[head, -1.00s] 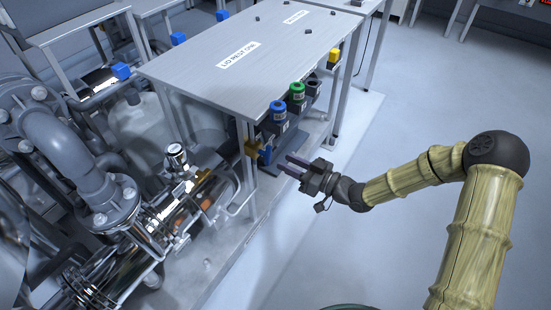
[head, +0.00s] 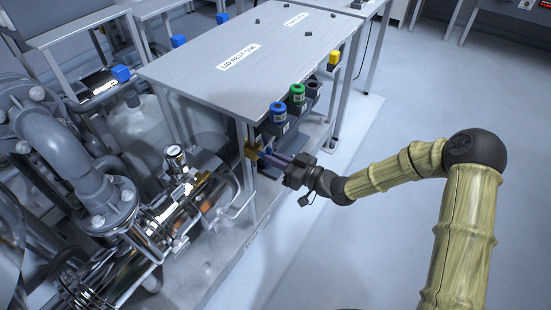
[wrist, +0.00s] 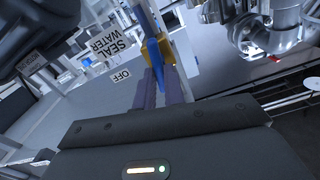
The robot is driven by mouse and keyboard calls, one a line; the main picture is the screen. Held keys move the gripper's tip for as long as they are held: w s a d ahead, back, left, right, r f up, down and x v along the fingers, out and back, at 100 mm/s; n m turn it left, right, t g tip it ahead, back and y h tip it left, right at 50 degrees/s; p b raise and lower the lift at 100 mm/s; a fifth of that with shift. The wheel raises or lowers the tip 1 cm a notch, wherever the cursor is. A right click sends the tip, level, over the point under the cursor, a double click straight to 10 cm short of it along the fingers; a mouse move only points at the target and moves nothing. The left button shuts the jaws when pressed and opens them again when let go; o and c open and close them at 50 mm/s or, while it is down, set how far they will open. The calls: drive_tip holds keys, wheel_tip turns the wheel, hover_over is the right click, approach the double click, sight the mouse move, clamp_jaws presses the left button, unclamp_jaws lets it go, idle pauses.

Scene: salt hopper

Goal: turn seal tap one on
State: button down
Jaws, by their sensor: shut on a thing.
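Seal tap one has a brass body (head: 252,149) on the table's front leg and a blue lever. In the head view the lever is mostly hidden at my fingertips. In the wrist view the blue lever (wrist: 154,52) stands between my two purple-grey fingers. My gripper (head: 268,156) is shut on the lever, reaching in from the right; it also shows in the wrist view (wrist: 163,83). Beside the lever in the wrist view are a SEAL WATER label (wrist: 109,41) and an OFF label (wrist: 121,76).
Blue (head: 278,112) and green (head: 297,94) capped holders hang on the table edge just above my gripper. The grey table top (head: 255,55) is above them. Pipework with a gauge (head: 175,152) stands to the left.

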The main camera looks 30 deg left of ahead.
drive_tip(key=shift+f, duration=0.1)
drive_tip(key=n+b, duration=0.1)
drive_tip(key=n, duration=0.1)
drive_tip(key=shift+n, duration=0.4)
drive_tip(key=c, duration=1.5)
unclamp_jaws()
drive_tip(key=shift+d, duration=0.15)
drive_tip(key=d+p, duration=0.1)
drive_tip(key=d, duration=0.4)
drive_tip(key=s+d+p, duration=0.1)
drive_tip(key=d, duration=0.5)
drive_tip(key=d+p, duration=0.1)
drive_tip(key=d, duration=0.5)
drive_tip(key=shift+s, duration=0.4)
